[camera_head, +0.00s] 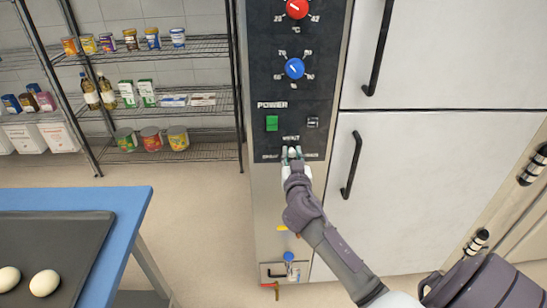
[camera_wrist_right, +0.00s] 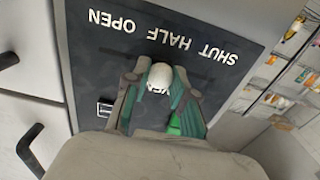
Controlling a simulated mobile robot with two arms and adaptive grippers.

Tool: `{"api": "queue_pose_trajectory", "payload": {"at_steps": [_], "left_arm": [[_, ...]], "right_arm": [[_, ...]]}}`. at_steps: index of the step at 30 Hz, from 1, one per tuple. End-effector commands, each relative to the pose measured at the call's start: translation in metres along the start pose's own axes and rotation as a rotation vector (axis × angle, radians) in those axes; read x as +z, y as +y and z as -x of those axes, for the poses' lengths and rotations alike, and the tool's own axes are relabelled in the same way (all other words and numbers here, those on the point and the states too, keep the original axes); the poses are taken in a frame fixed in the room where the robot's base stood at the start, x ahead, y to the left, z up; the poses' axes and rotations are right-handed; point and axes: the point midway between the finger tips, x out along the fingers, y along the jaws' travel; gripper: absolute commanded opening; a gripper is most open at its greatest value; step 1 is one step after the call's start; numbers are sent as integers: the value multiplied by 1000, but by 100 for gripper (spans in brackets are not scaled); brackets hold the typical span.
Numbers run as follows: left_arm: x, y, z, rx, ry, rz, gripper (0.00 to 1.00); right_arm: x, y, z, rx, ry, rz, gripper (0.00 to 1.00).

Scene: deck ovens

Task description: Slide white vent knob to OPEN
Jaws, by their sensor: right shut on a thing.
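The white vent knob (camera_wrist_right: 160,77) sits on the dark control panel (camera_wrist_right: 80,75), between the two fingers of my right gripper (camera_wrist_right: 159,88). The fingers are shut on it, one on each side. In the wrist view, turned upside down, the labels SHUT, HALF and OPEN run right to left, and the knob appears about in line with HALF. In the head view the right gripper (camera_head: 292,156) reaches up to the panel's lower end, below the VENT label. The slot and the small labels there are partly hidden by the gripper. My left gripper is not in view.
Above the knob are a green power switch (camera_head: 272,123), a blue dial (camera_head: 295,68) and a red dial (camera_head: 297,8). White doors with black handles (camera_head: 351,165) stand to the right. A blue table (camera_head: 125,205) with a dark tray (camera_head: 60,245) is at the left.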

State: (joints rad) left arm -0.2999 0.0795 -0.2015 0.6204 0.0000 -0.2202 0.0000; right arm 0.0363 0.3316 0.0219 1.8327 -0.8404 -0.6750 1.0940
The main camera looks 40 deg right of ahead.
Motion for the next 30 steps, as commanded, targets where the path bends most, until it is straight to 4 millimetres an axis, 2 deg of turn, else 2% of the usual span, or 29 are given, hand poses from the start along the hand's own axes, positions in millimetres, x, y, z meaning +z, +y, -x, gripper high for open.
{"api": "queue_pose_trajectory", "payload": {"at_steps": [1,3,7,11,19,20,24,30], "left_arm": [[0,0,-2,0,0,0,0],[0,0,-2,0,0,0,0],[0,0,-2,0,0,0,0],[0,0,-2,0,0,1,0],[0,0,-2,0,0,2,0],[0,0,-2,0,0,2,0],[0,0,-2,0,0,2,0],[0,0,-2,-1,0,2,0]], "right_arm": [[2,16,1,4,-2,2,0],[2,33,0,3,-2,3,0],[1,55,0,1,-1,2,0],[0,63,0,0,1,2,0],[0,65,0,3,1,3,0],[0,65,0,3,1,3,28],[-1,64,0,3,1,3,51],[-1,64,0,1,1,2,51]]}}
